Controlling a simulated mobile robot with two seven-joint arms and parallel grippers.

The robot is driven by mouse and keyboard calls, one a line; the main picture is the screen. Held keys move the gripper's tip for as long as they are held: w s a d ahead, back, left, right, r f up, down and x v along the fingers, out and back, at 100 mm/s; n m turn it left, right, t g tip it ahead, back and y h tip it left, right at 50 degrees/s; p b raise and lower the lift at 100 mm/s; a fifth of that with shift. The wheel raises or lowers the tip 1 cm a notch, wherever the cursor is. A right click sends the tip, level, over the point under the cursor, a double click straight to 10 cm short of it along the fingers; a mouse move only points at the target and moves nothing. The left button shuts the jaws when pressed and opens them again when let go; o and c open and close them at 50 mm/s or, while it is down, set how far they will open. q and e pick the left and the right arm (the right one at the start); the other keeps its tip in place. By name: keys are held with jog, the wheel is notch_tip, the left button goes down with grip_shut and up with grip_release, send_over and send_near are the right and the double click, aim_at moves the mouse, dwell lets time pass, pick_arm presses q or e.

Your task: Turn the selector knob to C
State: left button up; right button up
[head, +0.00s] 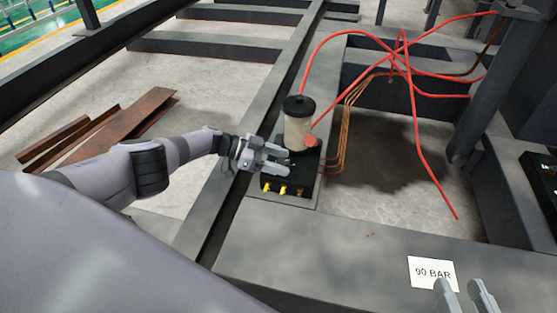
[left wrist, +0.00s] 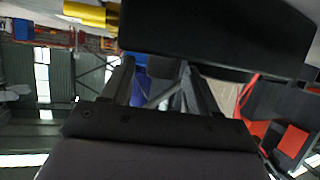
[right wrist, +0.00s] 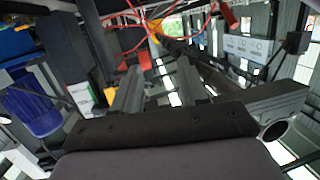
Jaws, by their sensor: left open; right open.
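No lettered selector dial can be made out. The pump unit has a black block (head: 285,183) with a cream tank (head: 298,130) and a red round part (head: 311,141) on it; I cannot tell if this part is the selector knob. My left gripper (head: 287,160) is open, its fingers over or beside the block's top, left of the red part; contact cannot be told. In the left wrist view, a dark block (left wrist: 215,30) fills the top, beyond the open fingers. My right gripper (head: 459,285) is open and empty at the bottom right, beside the "90 BAR" card.
The white "90 BAR" card (head: 432,273) lies on the grey beam (head: 340,250). Yellow fittings (head: 282,189) stick out of the block's front. Red hoses (head: 415,120) and copper-coloured lines (head: 345,120) run right of the pump. A dark panel (head: 542,185) is at the right edge.

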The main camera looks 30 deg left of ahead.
pick_arm(q)
jog(key=shift+s+a+r, duration=0.15)
jog(key=shift+a+r, duration=0.05)
jog(key=shift+a, duration=0.15)
jog(key=p+v, duration=0.2)
jog(key=v, duration=0.4)
pick_arm(e)
jog(key=shift+w+a+f+m+g+y, duration=0.1)
jog(key=shift+w+a+m+g+y, duration=0.1)
jog(key=shift+a+g, duration=0.15)
jog(key=shift+w+a+f+m+g+y, duration=0.1)
jog(key=shift+a+m+g, duration=0.15)
jog(key=shift+a, duration=0.1)
pick_arm(q)
jog(key=shift+a, duration=0.15)
pick_arm(e)
jog(key=shift+r, duration=0.1)
